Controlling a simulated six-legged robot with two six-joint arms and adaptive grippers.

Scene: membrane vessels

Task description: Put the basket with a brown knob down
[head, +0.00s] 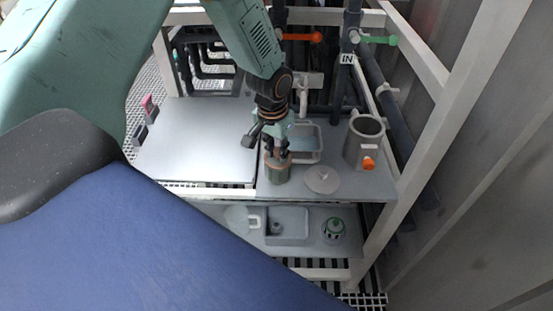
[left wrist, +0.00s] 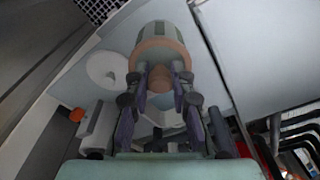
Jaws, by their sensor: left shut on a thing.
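The basket with a brown knob (head: 278,172) is a small grey-green cylinder with a brownish top, upright at the front of the upper shelf's right part. My left gripper (head: 279,153) points down over it and is shut on its knob. In the left wrist view the basket (left wrist: 160,42) extends beyond the fingers, and the brown knob (left wrist: 160,80) sits between the fingertips (left wrist: 161,88). I cannot tell whether its base touches the shelf or hangs just above it. My right gripper is not in view.
A round grey lid (head: 322,180) lies right of the basket. An open grey vessel (head: 364,145) with an orange knob stands farther right. A grey tray (head: 313,157) is behind. Below are another tray (head: 288,238) and a green-knobbed basket (head: 333,231). The left panel (head: 200,145) is mostly bare.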

